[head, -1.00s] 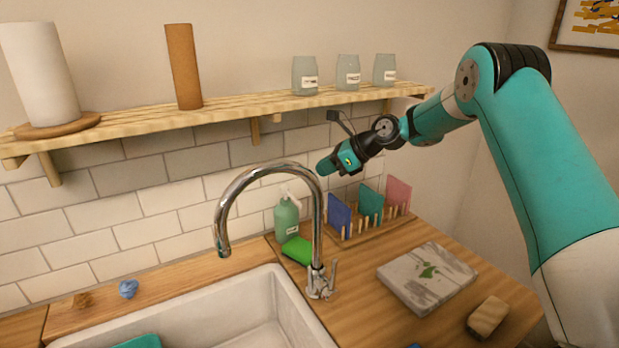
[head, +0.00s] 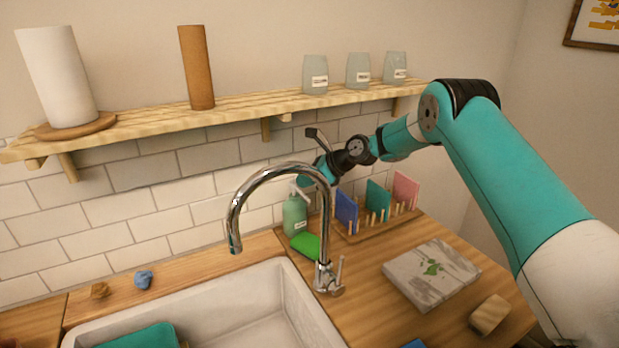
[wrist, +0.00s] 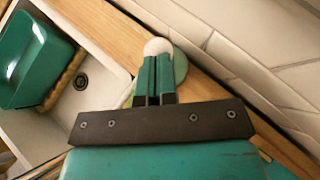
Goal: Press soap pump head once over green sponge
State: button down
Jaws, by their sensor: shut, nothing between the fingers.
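The green soap bottle (head: 294,215) with its white pump head stands upright on the counter behind the faucet. The bright green sponge (head: 307,244) lies flat just in front of its base, partly behind the faucet. My gripper (head: 305,181) is shut and empty, its tip right at the pump head. In the wrist view the closed fingers (wrist: 155,72) overlap the white pump head (wrist: 157,47), with the green bottle (wrist: 180,66) below them. I cannot tell whether the fingertips touch the pump head.
The chrome faucet (head: 325,225) rises in front of the bottle. A rack with colored boards (head: 377,200) stands to its right. The shelf (head: 225,115) with glass jars runs above. The sink (head: 230,310) is in front; a patterned slab (head: 431,272) lies on the right counter.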

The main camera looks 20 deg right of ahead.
notch_tip(320, 180, down, 2)
dwell(0.4)
jog(key=shift+s+d+r, duration=0.1)
jog(key=p+v, duration=0.6)
jog(key=v, duration=0.4)
jog(key=shift+d, duration=0.1)
